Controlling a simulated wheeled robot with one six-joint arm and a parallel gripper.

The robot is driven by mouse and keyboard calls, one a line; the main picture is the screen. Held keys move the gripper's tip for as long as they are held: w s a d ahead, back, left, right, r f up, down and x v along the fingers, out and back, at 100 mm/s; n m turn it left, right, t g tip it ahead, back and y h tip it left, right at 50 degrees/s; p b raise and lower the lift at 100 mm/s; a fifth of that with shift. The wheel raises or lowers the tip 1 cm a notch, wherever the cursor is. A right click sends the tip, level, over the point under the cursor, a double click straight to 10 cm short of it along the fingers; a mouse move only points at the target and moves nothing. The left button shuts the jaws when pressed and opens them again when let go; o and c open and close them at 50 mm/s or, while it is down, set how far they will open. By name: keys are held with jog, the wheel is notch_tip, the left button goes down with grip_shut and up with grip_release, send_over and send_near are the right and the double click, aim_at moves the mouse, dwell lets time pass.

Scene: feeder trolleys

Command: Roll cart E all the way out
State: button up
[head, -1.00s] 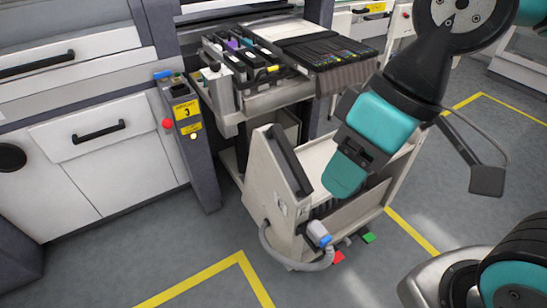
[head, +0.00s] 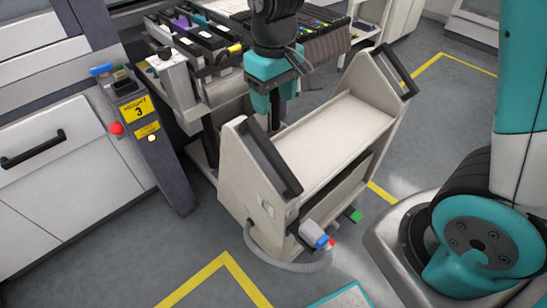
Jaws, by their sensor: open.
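A pale grey cart (head: 245,185) stands mid-picture in the head view, upright on the floor. I take it as cart E, but no letter is readable on it. It has a black handle at its near left corner (head: 271,158) and another at its far right corner (head: 394,67), with a pale shelf between. A bank of black feeders (head: 205,45) sits at its back, beside the machine. My gripper (head: 272,106) is open, pointing down over the cart's back part near the feeders, apart from both handles. Whether it touches anything is unclear.
A machine post (head: 150,135) marked 3, with a red button, stands left of the cart. A grey hose (head: 285,264) and blue-white connector (head: 315,234) hang at the cart's near end. Yellow floor lines (head: 222,263) and clear floor lie in front and to the right.

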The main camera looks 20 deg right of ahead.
aim_at(274, 153)
notch_tip(274, 153, down, 17)
jog(key=shift+f+b, duration=0.2)
jog(key=shift+b, duration=0.35)
jog(key=shift+c, duration=0.4)
grip_shut()
